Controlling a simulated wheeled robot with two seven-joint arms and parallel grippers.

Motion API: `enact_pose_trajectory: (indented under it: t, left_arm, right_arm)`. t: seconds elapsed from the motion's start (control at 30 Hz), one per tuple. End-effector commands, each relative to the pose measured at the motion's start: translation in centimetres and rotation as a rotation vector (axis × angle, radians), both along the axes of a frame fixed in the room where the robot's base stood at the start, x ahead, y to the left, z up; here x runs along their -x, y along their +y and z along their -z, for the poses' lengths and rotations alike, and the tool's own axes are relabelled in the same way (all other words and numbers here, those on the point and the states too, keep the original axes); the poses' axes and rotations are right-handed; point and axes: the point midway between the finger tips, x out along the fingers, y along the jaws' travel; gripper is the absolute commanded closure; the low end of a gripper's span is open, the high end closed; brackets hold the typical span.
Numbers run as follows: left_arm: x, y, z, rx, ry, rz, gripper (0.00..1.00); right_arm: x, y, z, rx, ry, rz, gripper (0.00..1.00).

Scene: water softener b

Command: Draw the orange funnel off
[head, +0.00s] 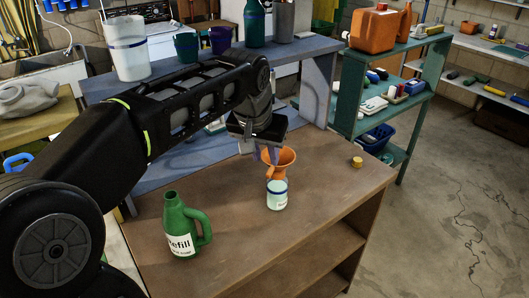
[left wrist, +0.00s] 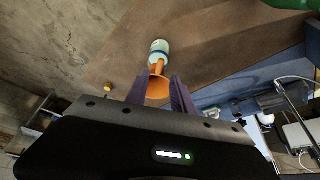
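The orange funnel (head: 279,158) stands upright with its stem in the neck of a small pale bottle (head: 277,195) with a blue band, on the brown workbench (head: 325,185). My left gripper (head: 265,154) reaches down at the funnel's mouth, its purple fingers beside and partly behind the rim. In the left wrist view the left gripper (left wrist: 157,84) has its fingers spread, with the funnel (left wrist: 157,90) showing between and beyond them and the bottle (left wrist: 160,48) past it. Whether a finger touches the rim is unclear. My right gripper is not in view.
A green jug (head: 180,228) labelled "Refill" stands front left of the bottle. A yellow cap (head: 357,162) lies to the right. A blue bench (head: 175,65) with containers and a green shelf (head: 410,60) with an orange canister (head: 375,30) stand behind. The workbench's right side is mostly clear.

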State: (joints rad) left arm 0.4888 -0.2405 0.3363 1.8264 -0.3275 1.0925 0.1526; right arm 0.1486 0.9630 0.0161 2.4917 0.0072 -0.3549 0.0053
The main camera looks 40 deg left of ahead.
Motion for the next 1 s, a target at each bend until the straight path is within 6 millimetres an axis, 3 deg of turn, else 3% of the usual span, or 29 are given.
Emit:
enact_pose_trajectory:
  t: [0.53,0.9,1.0]
  left_arm:
    - [-2.7,0.8,7.2,0.002,0.003,-0.001,0.71]
    - [-2.7,0.8,6.5,0.0,0.0,0.0,1.0]
    - [-2.6,0.8,6.6,0.0,0.0,0.0,1.0]
  right_arm:
    - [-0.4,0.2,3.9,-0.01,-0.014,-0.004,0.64]
    - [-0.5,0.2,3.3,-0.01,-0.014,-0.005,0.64]
    - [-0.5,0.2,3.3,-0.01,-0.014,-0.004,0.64]
